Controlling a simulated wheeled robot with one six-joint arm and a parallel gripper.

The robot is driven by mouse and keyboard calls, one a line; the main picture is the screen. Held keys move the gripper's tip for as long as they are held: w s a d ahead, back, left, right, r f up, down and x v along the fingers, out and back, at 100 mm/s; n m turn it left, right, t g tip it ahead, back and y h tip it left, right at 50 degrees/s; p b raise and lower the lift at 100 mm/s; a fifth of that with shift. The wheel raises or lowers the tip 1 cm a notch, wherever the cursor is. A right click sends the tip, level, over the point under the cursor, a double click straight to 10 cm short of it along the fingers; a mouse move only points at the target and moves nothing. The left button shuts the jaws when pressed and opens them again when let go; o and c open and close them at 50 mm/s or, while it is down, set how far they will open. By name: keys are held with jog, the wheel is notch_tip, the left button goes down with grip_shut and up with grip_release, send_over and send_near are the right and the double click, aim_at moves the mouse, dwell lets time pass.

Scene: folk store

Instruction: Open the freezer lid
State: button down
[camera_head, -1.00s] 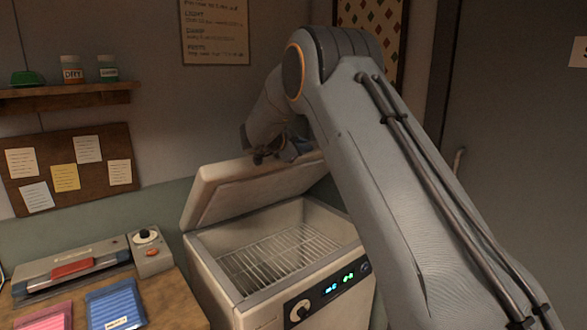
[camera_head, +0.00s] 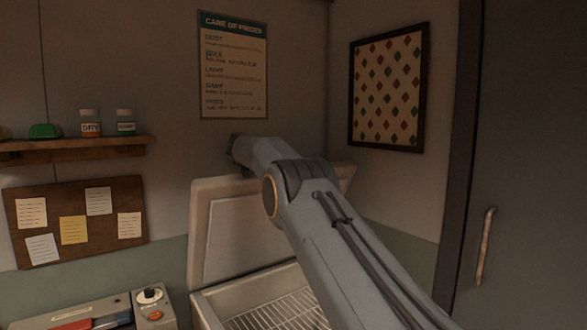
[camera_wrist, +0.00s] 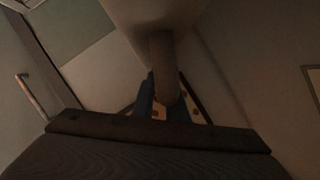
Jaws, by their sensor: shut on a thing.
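The freezer lid (camera_head: 228,232) is a pale panel, raised steeply to near upright at the back of the freezer (camera_head: 203,312) in the head view. The freezer's opening shows a wire rack (camera_head: 280,314) inside. My arm reaches over the lid's upper edge, and my gripper's fingers are hidden there. In the wrist view my gripper (camera_wrist: 166,92) has its two bluish fingers on either side of the lid's rounded handle (camera_wrist: 163,62), shut on it. The lid's underside or face fills the top of that view, dim and partly cut off.
A shelf (camera_head: 70,146) with jars and a pinboard (camera_head: 75,205) are on the wall at left. A sealing device (camera_head: 90,312) stands at lower left. A poster (camera_head: 233,65) hangs behind the lid. A grey door with a handle (camera_head: 485,245) is at right.

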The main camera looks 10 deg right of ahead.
jog(key=shift+w+a+r, duration=0.15)
jog(key=shift+w+r, duration=0.1)
jog(key=shift+w, duration=0.4)
jog(key=c, duration=2)
grip_release()
jog(key=shift+c, duration=0.2)
jog(key=shift+a, duration=0.1)
